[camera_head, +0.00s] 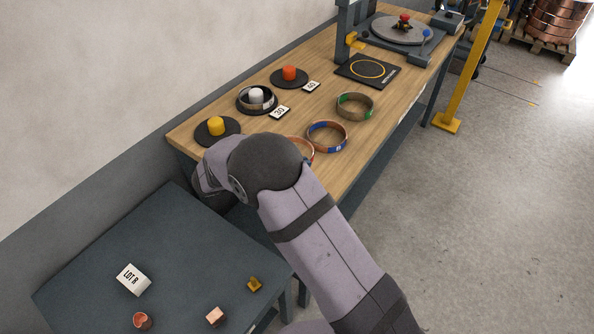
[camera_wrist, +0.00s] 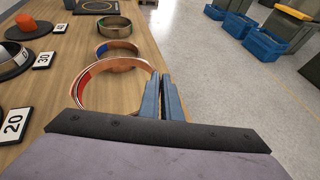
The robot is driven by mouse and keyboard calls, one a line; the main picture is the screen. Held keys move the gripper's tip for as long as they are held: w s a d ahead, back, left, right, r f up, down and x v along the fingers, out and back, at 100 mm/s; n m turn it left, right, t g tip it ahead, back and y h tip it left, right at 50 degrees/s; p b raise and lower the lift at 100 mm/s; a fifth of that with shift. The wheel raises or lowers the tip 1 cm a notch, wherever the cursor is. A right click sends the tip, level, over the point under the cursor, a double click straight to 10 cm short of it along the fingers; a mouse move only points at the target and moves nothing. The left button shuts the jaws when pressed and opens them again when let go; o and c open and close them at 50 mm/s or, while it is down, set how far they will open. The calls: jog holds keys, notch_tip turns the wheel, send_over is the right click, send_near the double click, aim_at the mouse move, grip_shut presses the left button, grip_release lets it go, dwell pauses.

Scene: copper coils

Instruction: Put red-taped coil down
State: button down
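The red-taped coil (camera_wrist: 128,63) is a copper ring with a red patch on its left side in the wrist view. In the head view only a sliver of it (camera_head: 308,148) shows past my arm. My gripper (camera_wrist: 162,98) has its two blue fingers close together at the near right part of the ring, with the coil's wall running in between them. The coil is at or just above the wooden bench (camera_head: 331,82); I cannot tell whether it touches. The blue-taped coil (camera_head: 328,148) lies on the bench just beyond it.
A green-taped coil (camera_head: 356,117) lies farther along the bench. Round dark stands have a yellow post (camera_head: 216,126), a white post (camera_head: 256,95) with a coil around it, and a red-orange post (camera_head: 289,73). Number cards stand beside them. A black mat (camera_head: 345,72) lies farther back.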

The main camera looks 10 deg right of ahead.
jog(key=shift+r, duration=0.15)
notch_tip(320, 180, up, 4)
jog(key=shift+r, duration=0.2)
jog(key=shift+a+b, duration=0.35)
jog(key=shift+b, duration=0.2)
jog(key=a+n+t+y+b, duration=0.1)
jog(key=a+n+t+b, duration=0.1)
jog(key=a+b, duration=0.45)
jog(key=n+t+y+b, duration=0.5)
jog(key=n+y+b, duration=0.25)
jog(key=b, duration=1.25)
send_over(218, 266)
notch_tip(218, 266, down, 22)
jog(key=shift+m, duration=0.25)
jog(key=shift+f+b, duration=1.1)
jog(key=shift+f, duration=4.75)
